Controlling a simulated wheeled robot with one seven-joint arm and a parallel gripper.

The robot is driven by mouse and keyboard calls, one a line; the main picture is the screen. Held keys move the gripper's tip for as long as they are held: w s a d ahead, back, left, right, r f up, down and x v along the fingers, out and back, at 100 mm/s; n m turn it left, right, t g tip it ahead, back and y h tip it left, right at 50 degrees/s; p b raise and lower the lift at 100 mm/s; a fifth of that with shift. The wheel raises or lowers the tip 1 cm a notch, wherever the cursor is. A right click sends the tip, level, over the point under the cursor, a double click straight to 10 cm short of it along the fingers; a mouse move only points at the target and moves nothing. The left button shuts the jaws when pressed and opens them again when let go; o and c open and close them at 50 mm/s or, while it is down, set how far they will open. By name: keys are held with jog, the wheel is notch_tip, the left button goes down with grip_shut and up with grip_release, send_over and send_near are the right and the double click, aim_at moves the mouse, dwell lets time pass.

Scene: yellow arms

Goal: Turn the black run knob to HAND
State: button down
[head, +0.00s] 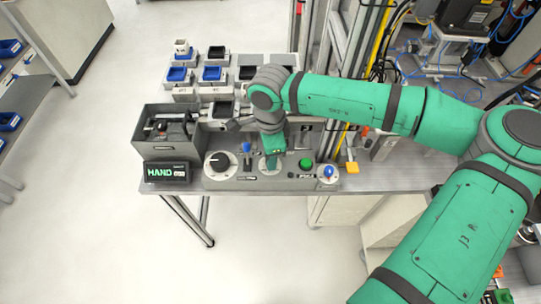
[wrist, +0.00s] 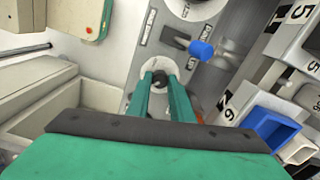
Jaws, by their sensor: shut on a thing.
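A large black knob (head: 218,162) with a white mark sits on a round pale plate at the left of the grey control panel (head: 250,183). My gripper (head: 271,163) points down at the panel, right of a blue-topped lever (head: 246,147). In the wrist view, my gripper's two green fingers (wrist: 161,84) are shut on a small dark knob (wrist: 159,77) on a white disc. The lever's blue top (wrist: 201,50) is beside it. The fingers hide part of the held knob, and I cannot read its pointer or labels. A display (head: 168,172) reads HAND in green.
A green button (head: 306,163) and a blue button (head: 328,171) lie right of my gripper. A dark open bin (head: 165,133) stands behind the display. Small trays with blue and black parts (head: 212,73) stand farther back. A metal frame post (head: 340,60) rises behind my arm.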

jog(key=shift+w, duration=0.1)
jog(key=c, duration=1.6)
grip_release()
jog(key=shift+o, duration=0.2)
jog(key=shift+r, duration=0.1)
notch_tip(320, 180, up, 11)
jog(key=shift+f, duration=0.2)
